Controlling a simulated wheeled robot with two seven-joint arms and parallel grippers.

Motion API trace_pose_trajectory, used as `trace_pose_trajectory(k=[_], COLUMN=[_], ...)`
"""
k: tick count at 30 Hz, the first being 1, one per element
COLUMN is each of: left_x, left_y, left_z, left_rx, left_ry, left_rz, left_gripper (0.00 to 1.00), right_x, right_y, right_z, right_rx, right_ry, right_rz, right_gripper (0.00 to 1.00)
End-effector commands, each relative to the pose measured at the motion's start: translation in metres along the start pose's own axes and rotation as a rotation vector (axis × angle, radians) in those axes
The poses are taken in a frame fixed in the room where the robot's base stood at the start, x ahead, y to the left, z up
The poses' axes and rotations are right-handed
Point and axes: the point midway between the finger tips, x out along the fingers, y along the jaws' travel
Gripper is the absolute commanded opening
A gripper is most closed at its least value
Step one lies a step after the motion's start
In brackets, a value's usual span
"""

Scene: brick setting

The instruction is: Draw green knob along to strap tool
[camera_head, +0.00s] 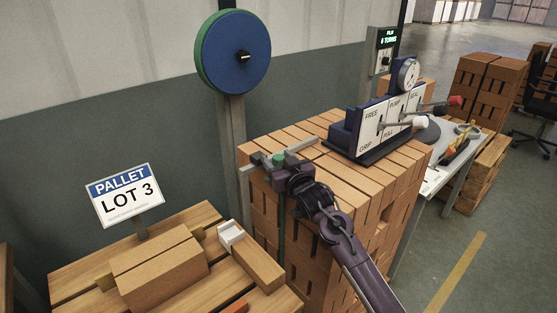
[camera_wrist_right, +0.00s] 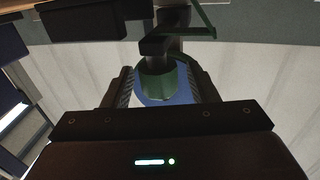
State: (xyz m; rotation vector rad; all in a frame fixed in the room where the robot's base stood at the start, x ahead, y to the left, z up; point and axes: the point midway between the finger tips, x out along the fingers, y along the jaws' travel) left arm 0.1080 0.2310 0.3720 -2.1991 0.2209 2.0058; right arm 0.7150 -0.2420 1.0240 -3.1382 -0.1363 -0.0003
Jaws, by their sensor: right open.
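The green knob (camera_head: 279,159) is at the near left corner of the brick stack's top, beside a grey bar. My right gripper (camera_head: 281,166) is at the knob and partly covers it. In the right wrist view the green knob (camera_wrist_right: 157,84) lies between the two open fingers; whether either touches it is unclear. The strap tool (camera_head: 348,135) is a dark blue unit on the stack, right of my gripper. Its white panel reads FREE, PUMP, SEAL, GRIP and PULL, and it has a dial and levers. My left gripper is not in view.
The brick stack (camera_head: 345,178) has gaps between bricks. A blue disc with a green rim (camera_head: 233,52) stands on a post behind it. A sign reading PALLET LOT 3 (camera_head: 124,196) and loose blocks are on a wooden surface left. A side table (camera_head: 445,153) holds tools.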

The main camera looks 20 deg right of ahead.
Motion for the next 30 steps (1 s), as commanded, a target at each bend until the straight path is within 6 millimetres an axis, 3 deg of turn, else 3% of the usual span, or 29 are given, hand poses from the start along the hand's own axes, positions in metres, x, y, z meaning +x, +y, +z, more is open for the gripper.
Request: trace_pose_trajectory(k=[15, 27, 30], left_x=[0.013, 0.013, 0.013], left_y=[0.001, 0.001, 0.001], left_z=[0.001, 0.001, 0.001], left_rx=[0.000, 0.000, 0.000], left_ry=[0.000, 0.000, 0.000], left_rz=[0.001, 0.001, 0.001], left_gripper=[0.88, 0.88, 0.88], right_x=[-0.070, -0.077, -0.081], right_y=[0.001, 0.000, -0.002], right_z=[0.002, 0.001, 0.012], right_rx=[0.000, 0.000, -0.001], right_ry=[-0.001, -0.001, -0.038], right_rz=[0.001, 0.001, 0.005], right_gripper=[0.53, 0.53, 0.53])
